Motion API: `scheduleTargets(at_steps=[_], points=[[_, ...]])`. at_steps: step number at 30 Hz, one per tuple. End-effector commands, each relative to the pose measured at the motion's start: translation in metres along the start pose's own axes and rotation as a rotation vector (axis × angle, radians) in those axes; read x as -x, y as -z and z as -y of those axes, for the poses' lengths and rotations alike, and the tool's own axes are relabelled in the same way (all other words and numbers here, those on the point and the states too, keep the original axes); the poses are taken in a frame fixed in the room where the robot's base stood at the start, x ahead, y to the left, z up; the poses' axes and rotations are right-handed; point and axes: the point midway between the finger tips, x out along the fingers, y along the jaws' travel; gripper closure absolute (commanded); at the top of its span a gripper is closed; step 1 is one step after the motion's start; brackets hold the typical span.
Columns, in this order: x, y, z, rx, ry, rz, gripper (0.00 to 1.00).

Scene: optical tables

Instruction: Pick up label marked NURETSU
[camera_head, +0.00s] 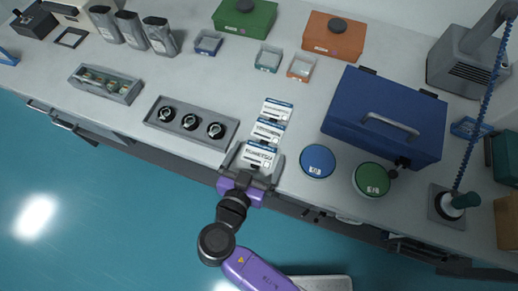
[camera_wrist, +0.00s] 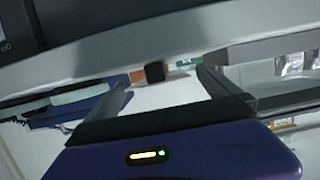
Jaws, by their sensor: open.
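Three white labels with dark print lie in a column near the table's front edge: a far label (camera_head: 277,110), a middle label (camera_head: 268,130) and a near label (camera_head: 258,154). The print is too small to tell which reads NURETSU. My gripper (camera_head: 255,158) is at the front edge, its two fingers open on either side of the near label as seen from above. I cannot tell its height over the label. In the wrist view the open gripper (camera_wrist: 165,84) shows spread fingers with no label clearly held between them.
A grey tray with three round black-topped items (camera_head: 189,122) is left of the labels. A blue round container (camera_head: 317,161), a green one (camera_head: 371,179) and a blue case (camera_head: 386,116) are to the right. Small open boxes (camera_head: 268,58) stand behind.

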Motion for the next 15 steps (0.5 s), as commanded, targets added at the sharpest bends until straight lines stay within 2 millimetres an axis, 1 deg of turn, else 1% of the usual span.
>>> scheduleTargets(at_steps=[1, 4, 11, 13, 15], points=[[-0.0063, 0.0014, -0.0011, 0.001, -0.004, 0.0, 0.0], [-0.0135, 0.0001, -0.0011, 0.001, -0.002, 0.001, 0.0], [-0.0156, -0.001, -0.001, 0.001, -0.001, 0.001, 0.0], [-0.0155, -0.001, -0.001, 0.001, -0.001, 0.001, 0.1], [-0.0153, -0.0009, -0.0009, 0.001, -0.001, 0.001, 0.24]])
